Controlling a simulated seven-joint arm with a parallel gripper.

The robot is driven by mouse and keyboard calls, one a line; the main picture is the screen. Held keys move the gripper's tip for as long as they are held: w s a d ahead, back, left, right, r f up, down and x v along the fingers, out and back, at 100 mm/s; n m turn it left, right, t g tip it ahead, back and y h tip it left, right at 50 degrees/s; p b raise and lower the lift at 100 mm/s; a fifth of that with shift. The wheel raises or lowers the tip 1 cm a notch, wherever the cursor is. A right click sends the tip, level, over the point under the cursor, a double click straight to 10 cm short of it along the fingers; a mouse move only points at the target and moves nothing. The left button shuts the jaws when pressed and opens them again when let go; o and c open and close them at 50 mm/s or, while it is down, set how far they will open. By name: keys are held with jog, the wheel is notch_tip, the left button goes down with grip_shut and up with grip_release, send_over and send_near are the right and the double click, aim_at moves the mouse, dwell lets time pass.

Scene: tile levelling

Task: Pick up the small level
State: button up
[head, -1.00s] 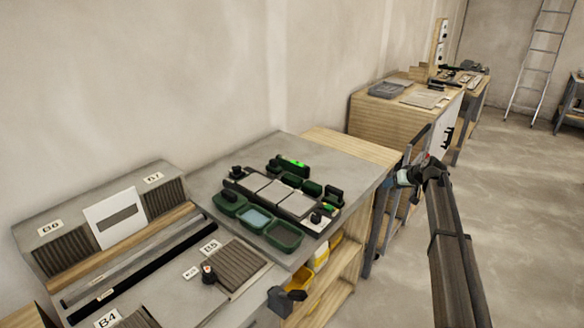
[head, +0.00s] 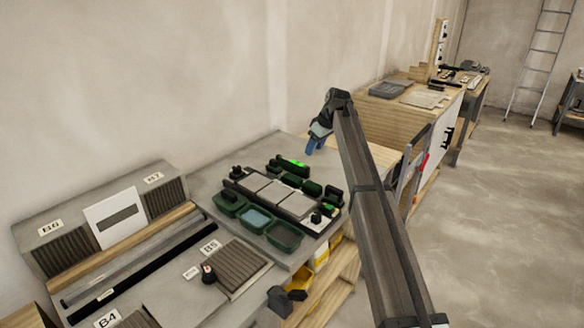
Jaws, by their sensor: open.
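A small bright green item (head: 291,163), which looks like the small level, lies on the grey bench top behind the row of tiles. It is too small to make out any markings. My gripper (head: 311,149) is above the back right part of the bench, a little to the right of the green item and apart from it. It points down and is open, with nothing visible between its fingers. The fingers are small and dark in this view.
Grey tiles (head: 276,192) lie in a row on the bench, with green trays (head: 284,237) in front and dark tools around them. Ribbed racks (head: 72,227) stand at the left. A second bench (head: 376,115) stands behind my arm. The bench's back strip is clear.

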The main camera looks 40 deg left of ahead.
aim_at(304, 166)
jog(key=x, duration=0.7)
jog(key=shift+s+x, duration=0.15)
jog(key=shift+x, duration=1.15)
jog(key=shift+s+x, duration=0.15)
jog(key=shift+x, duration=1.15)
jog(key=shift+a+r, duration=0.1)
grip_shut()
